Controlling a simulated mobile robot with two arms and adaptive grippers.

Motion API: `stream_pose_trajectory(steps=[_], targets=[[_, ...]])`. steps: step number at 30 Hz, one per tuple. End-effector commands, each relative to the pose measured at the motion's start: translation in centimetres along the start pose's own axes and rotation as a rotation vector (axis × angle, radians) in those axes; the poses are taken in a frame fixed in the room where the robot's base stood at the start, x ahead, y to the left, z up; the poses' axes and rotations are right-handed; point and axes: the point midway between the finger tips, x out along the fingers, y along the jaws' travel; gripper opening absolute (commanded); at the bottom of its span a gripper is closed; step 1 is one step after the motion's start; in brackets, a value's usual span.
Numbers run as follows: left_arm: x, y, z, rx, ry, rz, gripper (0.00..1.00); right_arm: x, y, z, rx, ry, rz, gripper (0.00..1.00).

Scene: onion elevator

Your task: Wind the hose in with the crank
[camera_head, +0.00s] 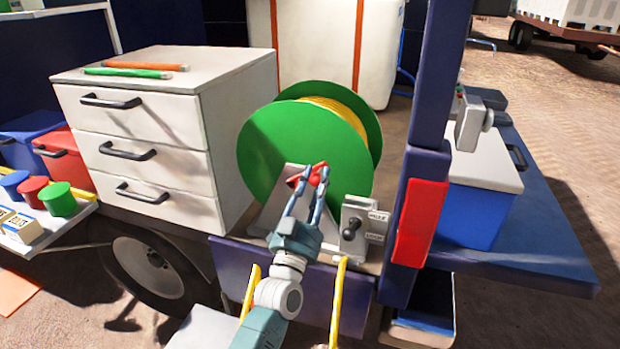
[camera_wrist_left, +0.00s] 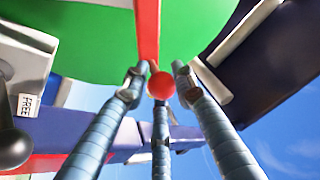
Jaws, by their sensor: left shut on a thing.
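The hose reel has green side discs (camera_head: 290,150) with yellow hose (camera_head: 335,108) wound between them, on a grey stand (camera_head: 268,212). A red crank (camera_head: 319,174) sits in front of the near disc. My left gripper (camera_head: 312,180) is shut on the crank's knob. In the left wrist view the round red knob (camera_wrist_left: 161,86) lies between its fingers, and the red crank arm (camera_wrist_left: 147,30) runs up over the green disc. Right of the reel is a grey lever box (camera_head: 362,225) with a black lever and small labels; one reads FREE in the left wrist view. My right gripper is not in view.
A blue post (camera_head: 437,90) with a red pad (camera_head: 418,222) stands right of the lever box. A white drawer cabinet (camera_head: 160,130) stands close left of the reel. Yellow rails (camera_head: 338,300) rise in front. A blue box with a pale lid (camera_head: 482,170) is at right.

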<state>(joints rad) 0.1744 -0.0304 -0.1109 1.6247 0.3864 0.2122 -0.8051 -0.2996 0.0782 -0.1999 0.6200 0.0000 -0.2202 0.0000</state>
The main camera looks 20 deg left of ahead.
Motion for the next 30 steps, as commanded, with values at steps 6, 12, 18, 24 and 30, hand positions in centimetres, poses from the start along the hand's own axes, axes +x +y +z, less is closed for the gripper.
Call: stream_pose_trajectory(steps=[6, 12, 18, 24, 30], targets=[[-0.8, 1.7, 1.2, 0.195, 0.038, 0.080, 0.00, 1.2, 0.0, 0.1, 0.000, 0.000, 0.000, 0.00], [-1.6, 2.9, 2.5, 0.367, 0.070, 0.152, 0.00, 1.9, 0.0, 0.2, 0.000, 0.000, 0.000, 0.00], [-2.4, 3.7, 4.0, 0.540, 0.101, 0.224, 0.00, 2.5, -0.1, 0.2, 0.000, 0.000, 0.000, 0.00], [-3.1, 4.3, 5.6, 0.713, 0.130, 0.298, 0.00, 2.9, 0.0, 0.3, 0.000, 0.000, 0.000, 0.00], [-3.9, 4.5, 7.4, 0.886, 0.161, 0.371, 0.00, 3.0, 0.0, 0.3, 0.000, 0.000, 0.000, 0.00]])
